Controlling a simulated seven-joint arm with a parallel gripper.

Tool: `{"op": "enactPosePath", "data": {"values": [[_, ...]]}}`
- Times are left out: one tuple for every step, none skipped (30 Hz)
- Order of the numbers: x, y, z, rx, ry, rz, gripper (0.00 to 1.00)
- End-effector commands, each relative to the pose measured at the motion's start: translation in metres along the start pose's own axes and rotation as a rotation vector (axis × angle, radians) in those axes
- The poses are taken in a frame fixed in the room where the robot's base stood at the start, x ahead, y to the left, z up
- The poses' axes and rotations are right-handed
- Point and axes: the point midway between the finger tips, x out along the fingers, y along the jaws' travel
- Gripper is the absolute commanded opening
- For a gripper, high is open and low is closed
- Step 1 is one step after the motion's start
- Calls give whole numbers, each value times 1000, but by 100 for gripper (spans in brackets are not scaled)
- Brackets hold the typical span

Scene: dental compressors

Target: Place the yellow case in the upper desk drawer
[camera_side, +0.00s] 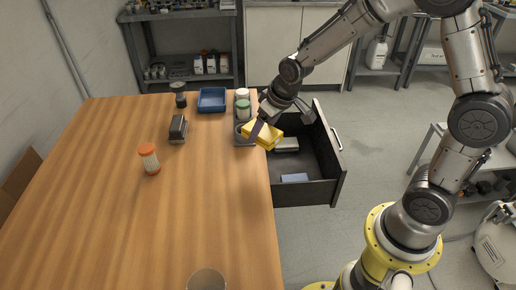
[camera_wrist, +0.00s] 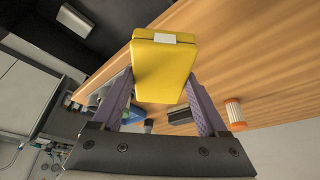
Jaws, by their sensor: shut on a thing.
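The yellow case (camera_side: 262,134) is held in my gripper (camera_side: 264,125) in the side view, at the desk's right edge beside the open drawer. In the wrist view the case (camera_wrist: 163,68) sits between the two fingers of my gripper (camera_wrist: 163,95), with a pale label or latch on its far end. The dark upper drawer (camera_side: 318,192) is pulled out to the right of the desk. Whether the case overhangs the drawer is hard to tell.
On the wooden desk (camera_side: 90,200) are an orange-capped jar (camera_side: 149,159), a dark case (camera_side: 178,129), a blue tray (camera_side: 212,99) and a clear cup (camera_side: 206,281). Several jars, including a green one (camera_side: 243,109), stand in a holder close to my gripper. The drawer's middle floor is partly clear.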

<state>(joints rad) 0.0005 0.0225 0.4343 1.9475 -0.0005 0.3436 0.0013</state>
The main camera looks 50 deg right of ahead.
Motion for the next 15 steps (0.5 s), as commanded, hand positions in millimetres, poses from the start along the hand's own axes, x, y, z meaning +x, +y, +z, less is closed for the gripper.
{"op": "enactPosePath", "data": {"values": [[-1, 0, 0, 0, 2, 0, 18], [0, 0, 0, -1, 1, 0, 18], [0, 0, 0, -1, 1, 0, 18], [0, 0, 0, -1, 1, 0, 18], [0, 0, 0, -1, 0, 0, 18], [0, 0, 0, -1, 0, 0, 18], [0, 0, 0, -1, 0, 0, 18], [0, 0, 0, -1, 0, 0, 18], [0, 0, 0, -1, 0, 0, 18], [0, 0, 0, -2, 0, 0, 18], [0, 0, 0, -2, 0, -1, 18], [0, 0, 2, -5, -1, -2, 18], [0, 0, 5, -6, -1, -2, 18], [0, 0, 7, -7, 0, -3, 18], [-3, -3, 11, -15, 1, -7, 18]]}}
